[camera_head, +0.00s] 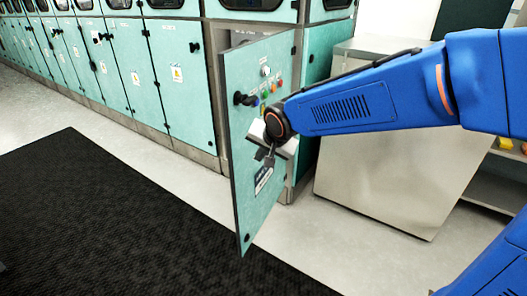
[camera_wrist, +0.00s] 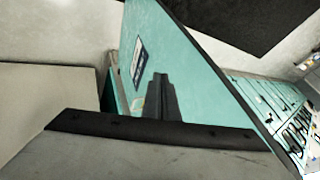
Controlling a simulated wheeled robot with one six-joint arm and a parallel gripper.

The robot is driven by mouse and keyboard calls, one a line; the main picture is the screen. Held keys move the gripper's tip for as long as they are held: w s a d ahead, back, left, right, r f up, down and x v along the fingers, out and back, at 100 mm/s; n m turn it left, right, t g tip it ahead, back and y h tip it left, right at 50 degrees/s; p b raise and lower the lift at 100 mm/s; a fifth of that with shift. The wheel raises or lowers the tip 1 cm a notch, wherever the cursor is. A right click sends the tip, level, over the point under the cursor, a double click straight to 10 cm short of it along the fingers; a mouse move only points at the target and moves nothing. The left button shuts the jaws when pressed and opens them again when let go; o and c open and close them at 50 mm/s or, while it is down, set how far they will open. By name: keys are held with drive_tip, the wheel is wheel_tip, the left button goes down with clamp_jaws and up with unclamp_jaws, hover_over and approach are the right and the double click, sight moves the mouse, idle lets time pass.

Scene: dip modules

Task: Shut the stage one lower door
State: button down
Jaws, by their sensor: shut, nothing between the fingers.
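The stage one lower door (camera_head: 252,150) is a teal panel standing open, swung out from the corner cabinet. It carries a black handle, coloured buttons and labels. My gripper (camera_head: 268,160) is shut and empty in front of the door's face, at about mid-height. In the wrist view the shut fingers (camera_wrist: 160,95) point at the teal door (camera_wrist: 190,75), with a label above them. I cannot tell whether the fingers touch the door. The cabinet opening behind the door is mostly hidden by the door and my arm.
A row of shut teal cabinet doors (camera_head: 125,75) runs along the left. A grey metal box (camera_head: 385,180) stands right of the door, below my arm. A black mat (camera_head: 110,220) lies on the pale floor in front. Shelving is at the far right.

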sight(244, 161)
drive_tip(key=shift+w+a+f, duration=0.4)
drive_tip(key=shift+w+a, duration=0.25)
drive_tip(key=shift+a, duration=0.05)
drive_tip(key=shift+w+a+f, duration=0.45)
drive_tip(key=shift+w+a, duration=0.15)
drive_tip(key=shift+a, duration=0.05)
drive_tip(key=shift+w+a+f, duration=0.4)
drive_tip(key=shift+w+a, duration=0.25)
drive_tip(key=shift+a, duration=0.05)
